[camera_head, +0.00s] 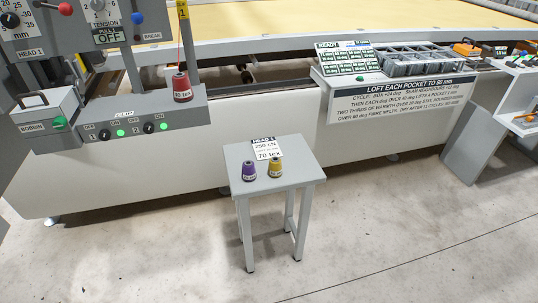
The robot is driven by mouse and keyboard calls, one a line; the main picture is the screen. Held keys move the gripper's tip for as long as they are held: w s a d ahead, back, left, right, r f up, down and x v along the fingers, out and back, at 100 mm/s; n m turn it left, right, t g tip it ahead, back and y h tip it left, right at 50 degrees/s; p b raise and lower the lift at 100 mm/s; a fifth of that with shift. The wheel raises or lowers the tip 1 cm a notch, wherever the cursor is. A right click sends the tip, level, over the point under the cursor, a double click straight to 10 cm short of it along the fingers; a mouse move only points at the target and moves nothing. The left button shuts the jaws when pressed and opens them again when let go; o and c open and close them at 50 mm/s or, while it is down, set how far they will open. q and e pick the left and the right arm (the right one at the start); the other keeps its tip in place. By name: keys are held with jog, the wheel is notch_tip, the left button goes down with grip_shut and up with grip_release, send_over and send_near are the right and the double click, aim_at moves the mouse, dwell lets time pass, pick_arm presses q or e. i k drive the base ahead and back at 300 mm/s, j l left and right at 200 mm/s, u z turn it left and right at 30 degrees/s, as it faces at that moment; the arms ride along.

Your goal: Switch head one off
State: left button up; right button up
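The grey switch panel (180,120) is at the left below the sewing head. The exact angle of each knob is too small to tell. Above is the grey head housing (60,40) labelled HEAD 1, with dials and an OFF label under TENSION. Neither of my grippers is in view.
A red thread cone (182,87) stands on the panel's ledge. A bobbin box (46,112) with a green knob is at its left. A grey stool (290,172) with a card, a purple cone (249,172) and a yellow cone (275,168) stands in front. The surrounding floor is clear.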

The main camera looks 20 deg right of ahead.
aim_at(104, 136)
jog(key=k+l, duration=0.3)
jog(key=l, duration=0.15)
jog(key=k+l, duration=0.35)
jog(key=l, duration=0.1)
